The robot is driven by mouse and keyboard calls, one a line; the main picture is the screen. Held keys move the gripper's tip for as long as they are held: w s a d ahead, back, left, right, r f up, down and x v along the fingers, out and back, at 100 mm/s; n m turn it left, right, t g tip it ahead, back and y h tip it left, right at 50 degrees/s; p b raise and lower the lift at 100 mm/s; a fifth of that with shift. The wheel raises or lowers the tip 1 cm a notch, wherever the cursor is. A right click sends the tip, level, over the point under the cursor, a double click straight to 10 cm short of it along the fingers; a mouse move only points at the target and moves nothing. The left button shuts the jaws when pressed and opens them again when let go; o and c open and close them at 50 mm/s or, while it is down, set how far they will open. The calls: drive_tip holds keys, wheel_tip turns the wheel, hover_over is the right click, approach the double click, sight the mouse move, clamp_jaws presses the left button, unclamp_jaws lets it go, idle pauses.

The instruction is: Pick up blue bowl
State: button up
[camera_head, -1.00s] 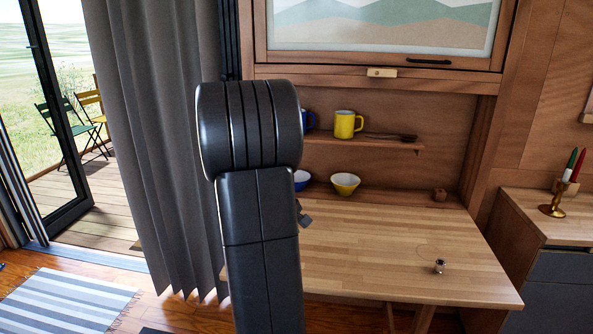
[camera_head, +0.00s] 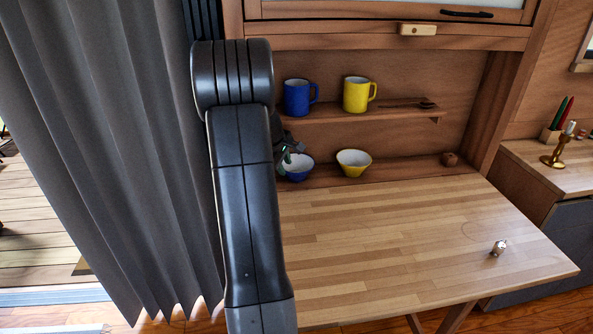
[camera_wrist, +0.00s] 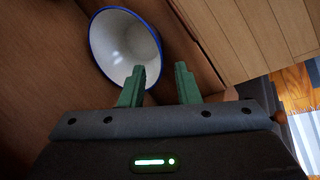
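The blue bowl (camera_head: 298,171), blue outside and white inside, stands at the back of the wooden table, left of a yellow bowl (camera_head: 353,162). My gripper (camera_head: 287,155) is just above and at the left of it, partly hidden by my arm. In the wrist view the blue bowl (camera_wrist: 122,42) shows its white inside and blue rim. My gripper (camera_wrist: 161,85) is open there with nothing between its green fingertips. The left finger overlaps the bowl's near edge and the right finger lies outside the rim. Contact cannot be told.
A shelf (camera_head: 395,109) above the bowls holds a blue mug (camera_head: 297,98) and a yellow mug (camera_head: 356,95). A grey curtain (camera_head: 110,150) hangs at the left. The table top (camera_head: 390,235) is mostly clear, with a small metallic item (camera_head: 498,248) at the right.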

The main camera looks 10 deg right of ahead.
sight(287, 171)
drive_tip(key=x, duration=0.5)
drive_tip(key=shift+f, duration=0.1)
clamp_jaws()
drive_tip(key=shift+r, duration=0.2)
